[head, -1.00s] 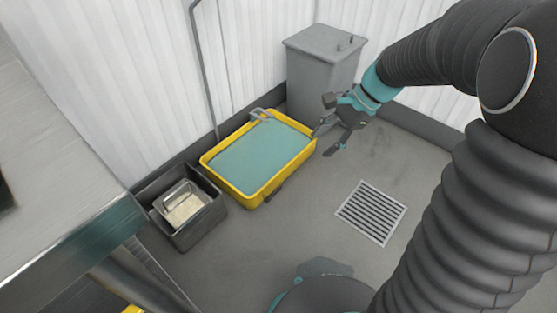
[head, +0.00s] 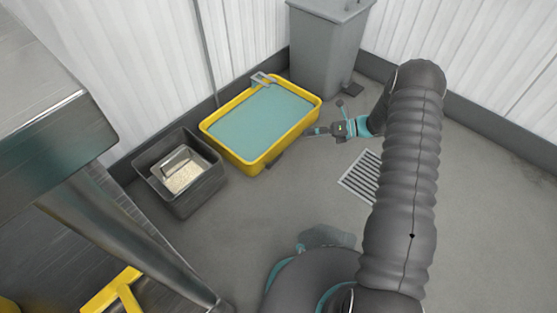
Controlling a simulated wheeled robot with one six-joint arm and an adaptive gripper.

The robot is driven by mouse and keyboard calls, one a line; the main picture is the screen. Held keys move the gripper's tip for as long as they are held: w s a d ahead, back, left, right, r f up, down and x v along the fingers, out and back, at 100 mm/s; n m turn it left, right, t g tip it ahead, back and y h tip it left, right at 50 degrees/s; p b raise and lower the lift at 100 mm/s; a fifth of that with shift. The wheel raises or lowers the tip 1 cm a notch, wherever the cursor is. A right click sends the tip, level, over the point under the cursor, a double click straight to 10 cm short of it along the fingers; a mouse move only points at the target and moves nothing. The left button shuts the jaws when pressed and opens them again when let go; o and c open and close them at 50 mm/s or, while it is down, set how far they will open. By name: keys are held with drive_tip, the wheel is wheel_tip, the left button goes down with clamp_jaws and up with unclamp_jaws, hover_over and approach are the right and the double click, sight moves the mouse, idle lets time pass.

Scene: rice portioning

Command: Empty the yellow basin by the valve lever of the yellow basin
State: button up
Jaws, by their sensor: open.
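The yellow basin (head: 238,153) sits on the floor by the white wall, filled with blue-green liquid (head: 262,120). A grey metal fitting (head: 263,79) is at its far rim. A small dark part, possibly the valve lever (head: 274,163), shows low at the basin's near right side; its detail is too small to tell. My gripper (head: 312,132) is low to the right of the basin, its fingers pointing left towards the basin's right side. It is open and looks empty. I cannot tell whether a fingertip touches the basin.
A dark grey crate (head: 205,196) holding a metal pan (head: 172,162) with pale grains stands left of the basin. A grey bin (head: 322,50) stands behind. A floor drain grate (head: 358,178) is partly behind my arm. A metal table (head: 50,115) is at left. Floor in front is clear.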

sight(280, 158)
drive_tip(key=f+m+t, duration=0.1)
drive_tip(key=f+m, duration=0.2)
drive_tip(key=f, duration=0.3)
drive_tip(key=d+f+m+t+y+b, duration=0.1)
drive_tip(key=f+m+t, duration=0.1)
drive_tip(key=f, duration=0.5)
drive_tip(key=f+m+t+y+b, duration=0.1)
drive_tip(key=f+m, duration=0.3)
drive_tip(key=f, duration=0.2)
drive_tip(key=shift+s+d+f+m+t, duration=0.2)
drive_tip(key=shift+s+f+m+t, duration=0.05)
drive_tip(key=shift+f+m+t, duration=0.05)
drive_tip(key=x, duration=1.3)
drive_tip(key=shift+w+a+r, duration=0.1)
drive_tip(key=shift+a+r, duration=0.1)
drive_tip(key=shift+a, duration=0.1)
clamp_jaws()
